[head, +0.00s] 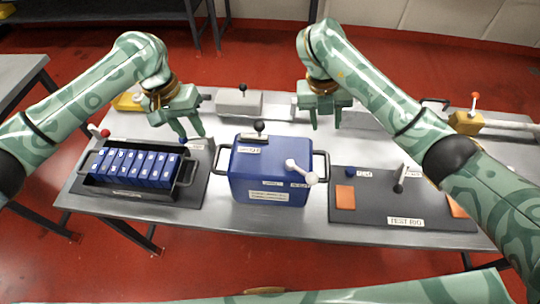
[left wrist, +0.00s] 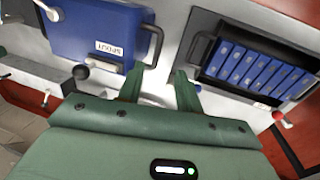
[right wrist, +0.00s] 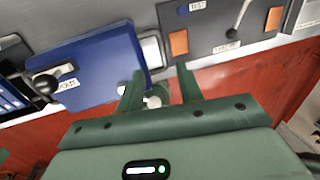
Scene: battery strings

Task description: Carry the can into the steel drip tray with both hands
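The can is a blue box (head: 247,172) with a dark handle on each side, standing upright on the steel table at the centre of the head view. A black knob and a white lever are on its top. My left gripper (head: 191,131) is open and empty, behind and left of the can. My right gripper (head: 326,120) is open and empty, behind and right of it. The can also shows in the left wrist view (left wrist: 85,30) and the right wrist view (right wrist: 95,62), apart from the fingers. I cannot tell which thing is the steel drip tray.
A black tray (head: 112,188) of blue battery cells stands left of the can. A dark test rig mat (head: 375,205) with orange pads and a lever lies to the right. A grey box (head: 238,102) with a black knob stands behind. A yellow block (head: 466,122) is at the back right.

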